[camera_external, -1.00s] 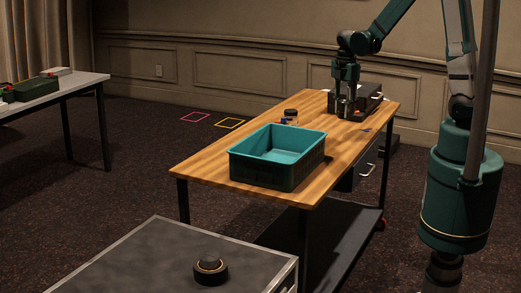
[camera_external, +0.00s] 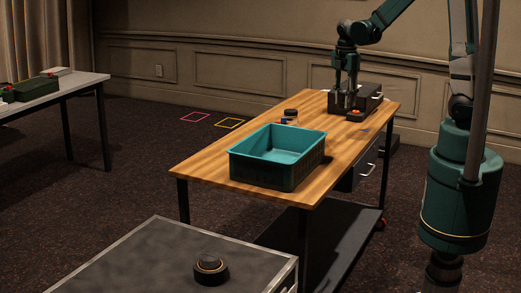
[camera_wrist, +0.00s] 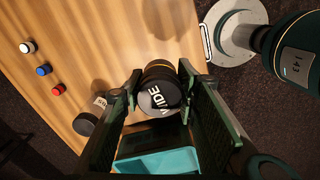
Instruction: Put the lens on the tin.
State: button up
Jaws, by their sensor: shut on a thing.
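My gripper (camera_wrist: 160,98) is shut on a dark cylindrical lens (camera_wrist: 160,85) marked "WIDE", with a thin yellow ring around it. In the external view my gripper (camera_external: 347,104) hangs over the far right part of the wooden table, and the lens between its fingers is hard to make out there. A dark cylinder (camera_wrist: 88,123) with pale lettering stands on the table left of the gripper in the wrist view. It also shows behind the bin in the external view (camera_external: 291,113). I cannot tell whether it is the tin.
A teal bin (camera_external: 308,170) stands on the wooden table (camera_external: 215,168). Small white (camera_wrist: 27,47), blue (camera_wrist: 43,70) and red (camera_wrist: 58,89) pieces lie near the dark cylinder. A dark round object (camera_external: 210,271) sits on the foreground case.

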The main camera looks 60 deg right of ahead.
jog(key=shift+r, duration=0.5)
jog(key=w+a+r+n, duration=0.1)
jog(key=w+a+n, duration=0.1)
jog(key=w+a, duration=0.7)
jog(key=w+a+n, duration=0.3)
jog(key=w+a, duration=0.1)
jog(key=a, duration=0.8)
jog(key=w+a+r+n, duration=0.1)
jog(key=w+a+n, duration=0.1)
jog(key=w+a, duration=0.7)
jog(key=a+n, duration=0.4)
jog(key=a, duration=2.4)
jog(key=s+a+f+n+p, duration=0.1)
jog(key=s+a+n, duration=0.4)
jog(key=a, duration=1.2)
jog(key=s+a+f+n, duration=0.1)
jog(key=s+a, duration=0.8)
jog(key=a, duration=0.8)
notch_tip(320, 180, down, 11)
jog(key=shift+f, duration=0.15)
